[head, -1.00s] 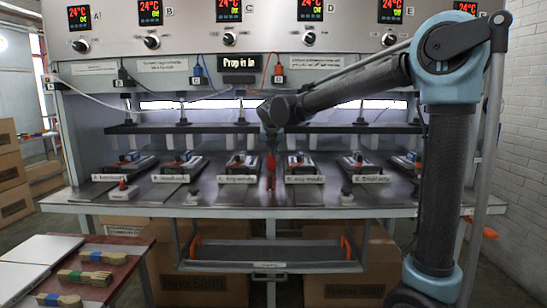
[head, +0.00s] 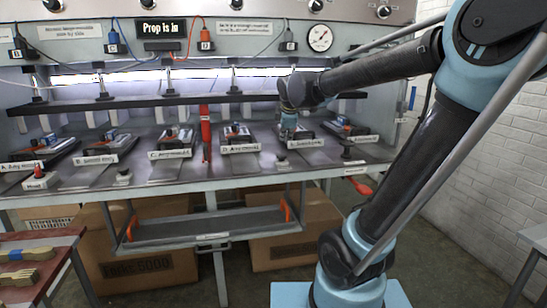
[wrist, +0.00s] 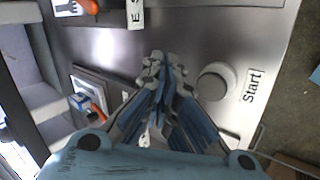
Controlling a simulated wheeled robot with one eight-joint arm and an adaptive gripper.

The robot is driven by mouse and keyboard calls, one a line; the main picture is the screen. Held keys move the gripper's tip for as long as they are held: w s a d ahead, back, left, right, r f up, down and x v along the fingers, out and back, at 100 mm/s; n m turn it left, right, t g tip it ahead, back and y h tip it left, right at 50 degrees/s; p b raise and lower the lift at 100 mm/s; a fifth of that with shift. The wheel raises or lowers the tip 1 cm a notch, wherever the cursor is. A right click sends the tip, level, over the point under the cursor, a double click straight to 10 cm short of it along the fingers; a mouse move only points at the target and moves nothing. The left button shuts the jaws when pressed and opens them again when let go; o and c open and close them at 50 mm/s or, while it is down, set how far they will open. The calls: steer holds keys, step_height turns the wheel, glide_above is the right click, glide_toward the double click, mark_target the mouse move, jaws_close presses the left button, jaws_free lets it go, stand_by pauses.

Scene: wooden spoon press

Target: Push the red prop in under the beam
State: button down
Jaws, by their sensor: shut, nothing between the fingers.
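The red prop (head: 206,132) stands upright on the press bench between stations C and D. Its top meets the dark horizontal beam (head: 150,113) in the head view; how far under it reaches I cannot tell. The sign above (head: 161,29) reads "Prop is in". My gripper (head: 288,134) is to the right of the prop, apart from it, low over the bench right of station D. In the wrist view my gripper (wrist: 163,62) has its fingers together and empty, beside a pale round knob (wrist: 214,84) next to a "Start" label. The prop is not in the wrist view.
Small stations with labels line the bench, such as station C (head: 172,143) and station D (head: 238,138). A tray (head: 205,225) hangs below. A red handle (head: 359,186) sticks out at right.

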steer(key=s+d+f+m, duration=0.1)
steer(key=s+d+m, duration=0.1)
steer(key=s+d+f+m, duration=0.1)
steer(key=s+d+m, duration=0.1)
steer(key=d+m, duration=0.1)
steer(key=s+d+f+m, duration=0.2)
steer(key=d+m, duration=0.1)
steer(key=shift+d, duration=0.25)
steer(key=s+d+f+m+g, duration=0.2)
steer(key=s+d+f+m, duration=0.1)
steer(key=s+f, duration=0.5)
steer(key=s+d+f+m+g, duration=0.2)
steer(key=s+f+m, duration=0.4)
steer(key=s, duration=0.8)
step_height(320, 180, down, 2)
steer(key=shift+d+f+g+h, duration=0.3)
steer(key=shift+d+g, duration=0.1)
steer(key=shift+g, duration=0.2)
steer(key=shift+w+f, duration=0.15)
steer(key=shift+w, duration=0.3)
steer(key=shift+s, duration=0.1)
